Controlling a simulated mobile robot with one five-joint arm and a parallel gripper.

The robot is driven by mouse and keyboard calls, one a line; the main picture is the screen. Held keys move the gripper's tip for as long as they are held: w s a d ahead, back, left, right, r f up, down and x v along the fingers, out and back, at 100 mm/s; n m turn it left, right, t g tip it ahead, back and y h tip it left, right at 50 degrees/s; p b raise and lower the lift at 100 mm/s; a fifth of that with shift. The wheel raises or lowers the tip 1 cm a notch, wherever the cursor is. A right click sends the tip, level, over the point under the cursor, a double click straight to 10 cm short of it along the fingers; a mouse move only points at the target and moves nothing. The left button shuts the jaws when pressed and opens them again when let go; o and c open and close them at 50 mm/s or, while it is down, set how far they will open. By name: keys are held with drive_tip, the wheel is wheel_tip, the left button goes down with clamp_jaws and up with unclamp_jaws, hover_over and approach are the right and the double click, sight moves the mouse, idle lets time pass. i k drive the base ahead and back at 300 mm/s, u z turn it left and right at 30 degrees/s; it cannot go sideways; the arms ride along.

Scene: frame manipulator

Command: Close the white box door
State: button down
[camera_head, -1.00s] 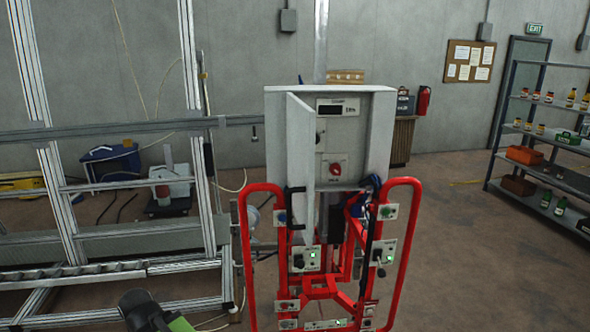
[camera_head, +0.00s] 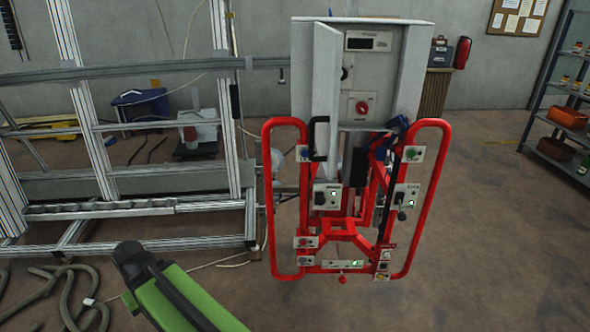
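The white box (camera_head: 407,75) stands on a red tubular frame right of the middle. Its door (camera_head: 325,85) is open, hinged at the left and swung out toward me. A black handle (camera_head: 311,140) sits low on the door's edge. Inside the box I see a small display (camera_head: 368,41) and a red rotary knob (camera_head: 362,107). A green and black part of my arm (camera_head: 165,290) shows at the bottom left, well apart from the door. My gripper's fingers cannot be made out.
The red frame (camera_head: 268,200) carries several switch panels. An aluminium profile structure (camera_head: 95,150) stands to the left. Hoses (camera_head: 70,300) lie on the floor at lower left. A shelf (camera_head: 560,110) stands at the far right. The floor (camera_head: 490,240) right of the frame is clear.

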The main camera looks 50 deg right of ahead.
sight(328, 43)
drive_tip(key=u, duration=1)
drive_tip(key=i, duration=0.55)
drive_tip(key=z, duration=0.3)
